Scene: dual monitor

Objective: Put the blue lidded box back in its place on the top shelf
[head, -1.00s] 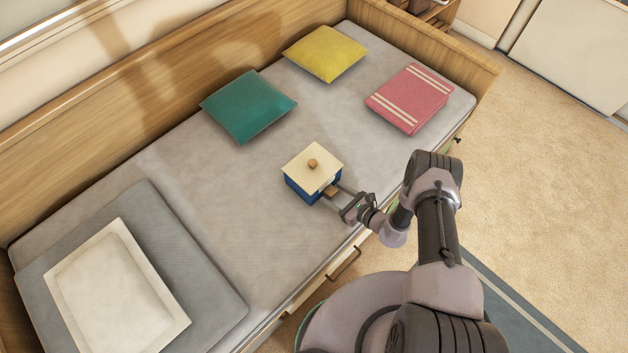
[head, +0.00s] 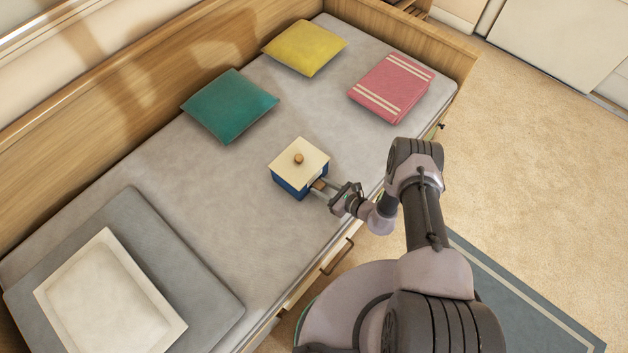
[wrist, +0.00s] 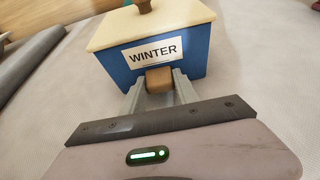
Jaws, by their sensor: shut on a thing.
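The blue lidded box (head: 291,186) has a cream lid with a round wooden knob on top. It sits on or just above the grey mattress in the head view; I cannot tell if it touches. In the wrist view the box (wrist: 188,62) shows a white label reading "WINTER" and a small wooden block handle (wrist: 159,79) on its front. My gripper (head: 322,190) is shut on that handle from the box's front side; its fingers also show in the wrist view (wrist: 159,88). The top shelf is not in view.
A teal pillow (head: 230,105), a yellow pillow (head: 304,47) and a folded pink blanket (head: 390,88) lie on the mattress (head: 215,195). A grey cushion (head: 205,275) with a cream pillow (head: 110,300) lies at lower left. The wooden bed rail (head: 150,95) runs along the back.

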